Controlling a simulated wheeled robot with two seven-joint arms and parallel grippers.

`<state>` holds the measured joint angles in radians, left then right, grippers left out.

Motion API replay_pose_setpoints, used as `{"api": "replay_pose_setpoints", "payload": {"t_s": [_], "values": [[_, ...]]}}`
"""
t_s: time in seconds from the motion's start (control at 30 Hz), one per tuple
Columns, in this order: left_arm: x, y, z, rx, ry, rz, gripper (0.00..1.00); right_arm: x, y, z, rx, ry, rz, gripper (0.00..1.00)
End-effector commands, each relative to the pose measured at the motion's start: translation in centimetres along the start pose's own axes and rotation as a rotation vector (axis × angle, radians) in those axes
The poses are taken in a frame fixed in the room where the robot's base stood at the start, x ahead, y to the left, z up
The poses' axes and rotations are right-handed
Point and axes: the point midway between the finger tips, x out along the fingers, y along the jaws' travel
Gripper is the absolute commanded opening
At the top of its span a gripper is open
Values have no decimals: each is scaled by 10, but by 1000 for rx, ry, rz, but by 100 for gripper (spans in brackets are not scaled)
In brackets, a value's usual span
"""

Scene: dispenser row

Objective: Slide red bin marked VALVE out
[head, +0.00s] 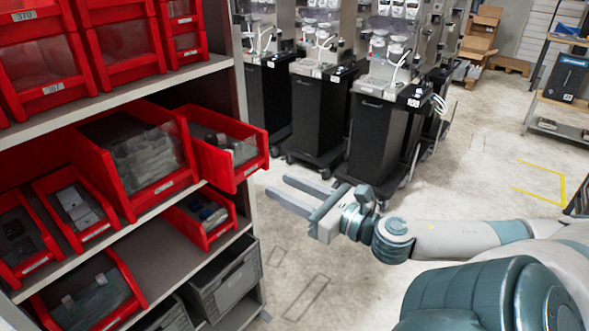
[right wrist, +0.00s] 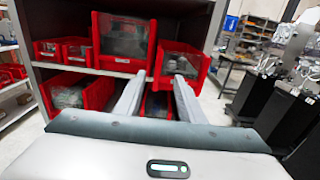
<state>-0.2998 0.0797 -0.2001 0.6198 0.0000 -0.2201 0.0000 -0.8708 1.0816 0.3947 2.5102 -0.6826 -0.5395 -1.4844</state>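Several red bins stand on the shelf rack; their small labels are too small to read, so I cannot tell which is marked VALVE. The rightmost bin on the middle shelf (head: 243,171) juts out past the shelf edge, with grey and white parts inside; it also shows in the right wrist view (right wrist: 178,80). My right gripper (head: 276,186) is open and empty, in front of and apart from that bin, fingers pointing at the rack. My left gripper is not in view.
A larger red bin (head: 152,197) sits left of the jutting one. A small red bin (head: 207,241) and a grey crate (head: 238,284) are lower down. The rack's side post (head: 241,90) is close by.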

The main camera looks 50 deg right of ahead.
Motion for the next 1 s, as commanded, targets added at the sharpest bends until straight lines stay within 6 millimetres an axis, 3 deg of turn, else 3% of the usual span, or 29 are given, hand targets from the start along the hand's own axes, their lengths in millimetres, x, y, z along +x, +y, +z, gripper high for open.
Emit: {"api": "replay_pose_setpoints", "payload": {"t_s": [0.3, 1.0], "values": [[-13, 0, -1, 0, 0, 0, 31, -17, 0, 2, -2, 0, -1, 36], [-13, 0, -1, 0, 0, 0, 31, -18, 0, 0, -1, 1, -1, 36]]}}
